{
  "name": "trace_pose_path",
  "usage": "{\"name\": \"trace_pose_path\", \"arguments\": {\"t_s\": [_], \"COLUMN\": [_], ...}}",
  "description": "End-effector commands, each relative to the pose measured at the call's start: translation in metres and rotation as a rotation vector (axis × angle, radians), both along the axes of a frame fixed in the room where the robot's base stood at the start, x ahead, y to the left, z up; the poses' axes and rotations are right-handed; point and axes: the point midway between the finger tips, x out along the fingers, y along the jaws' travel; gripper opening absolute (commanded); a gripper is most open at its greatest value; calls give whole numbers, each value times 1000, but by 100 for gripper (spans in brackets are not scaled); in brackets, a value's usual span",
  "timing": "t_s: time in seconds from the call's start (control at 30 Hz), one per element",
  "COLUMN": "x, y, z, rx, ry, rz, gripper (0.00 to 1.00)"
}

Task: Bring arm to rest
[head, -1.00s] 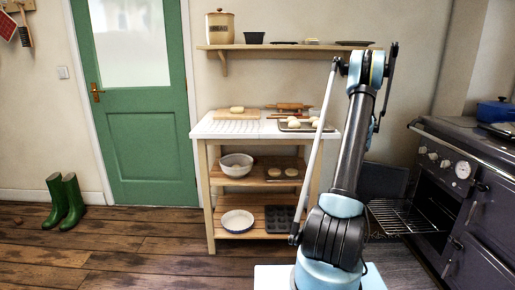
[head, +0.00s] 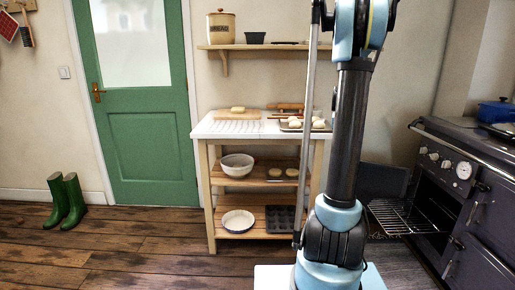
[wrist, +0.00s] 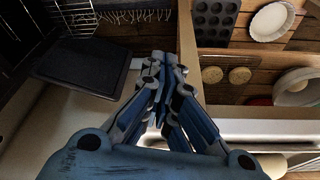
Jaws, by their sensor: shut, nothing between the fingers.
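My gripper (wrist: 165,80) shows in the wrist view with its blue fingers together and nothing between them. It is over the gap between the wooden trolley (wrist: 188,50) and the open oven door (wrist: 85,66), apart from both as far as I can tell. In the head view my arm stands upright in front of the trolley's right side, and its top runs out of the picture. My gripper is out of that view.
The trolley (head: 204,200) holds a baking tray with dough, a white bowl (head: 237,165), a pie dish (head: 238,221) and a muffin tin (head: 280,219). The range cooker (head: 485,215) is at right, its rack (head: 400,216) sticking out. The floor at left is clear up to the green boots (head: 66,202).

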Motion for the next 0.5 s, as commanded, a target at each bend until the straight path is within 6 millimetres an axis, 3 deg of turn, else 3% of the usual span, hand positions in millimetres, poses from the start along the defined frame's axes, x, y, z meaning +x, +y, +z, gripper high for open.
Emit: {"name": "trace_pose_path", "arguments": {"t_s": [0.2,0.5], "x": [-58,-139], "y": [45,96], "z": [18,26], "rx": [4,7], "ry": [16,35], "rz": [41,97], "gripper": [0,0]}}
